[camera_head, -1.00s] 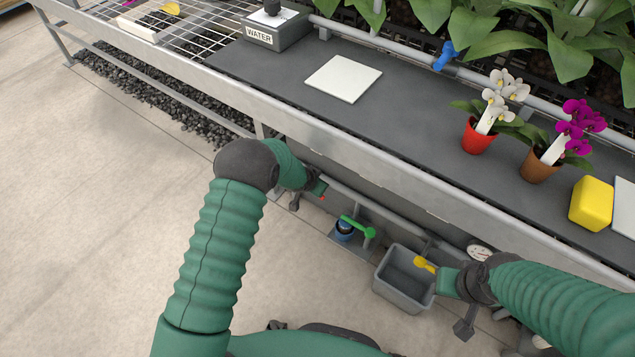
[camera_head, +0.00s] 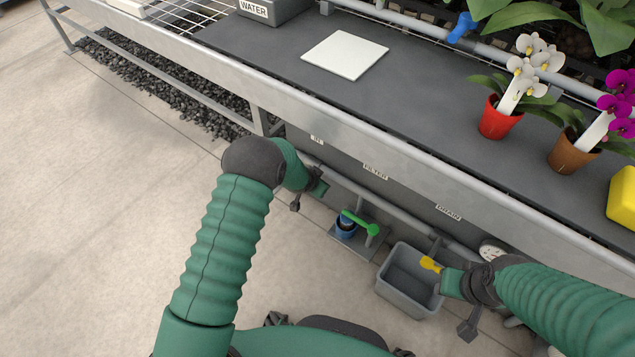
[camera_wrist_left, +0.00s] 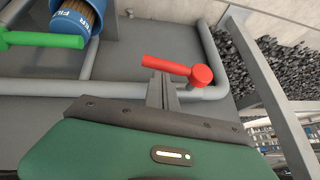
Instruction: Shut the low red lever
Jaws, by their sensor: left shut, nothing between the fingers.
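The low red lever shows in the left wrist view (camera_wrist_left: 172,66), its round hub at the right near a bend in the grey pipe and its bar pointing left. The bar lies roughly along the lower pipe run. My left gripper (camera_wrist_left: 162,88) is shut and empty, its fingertips right at the bar; I cannot tell whether they touch. In the head view the left gripper (camera_head: 319,188) is low under the bench front, and the red lever is hidden there. My right gripper (camera_head: 447,282) is beside a yellow lever (camera_head: 430,265); its jaws are unclear.
A green lever (camera_head: 360,222) and a blue filter (camera_head: 345,225) stand right of the left gripper. A grey bin (camera_head: 405,285) is on the floor under the drain label. The bench edge (camera_head: 370,145) runs above both arms. Open floor (camera_head: 90,230) lies left.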

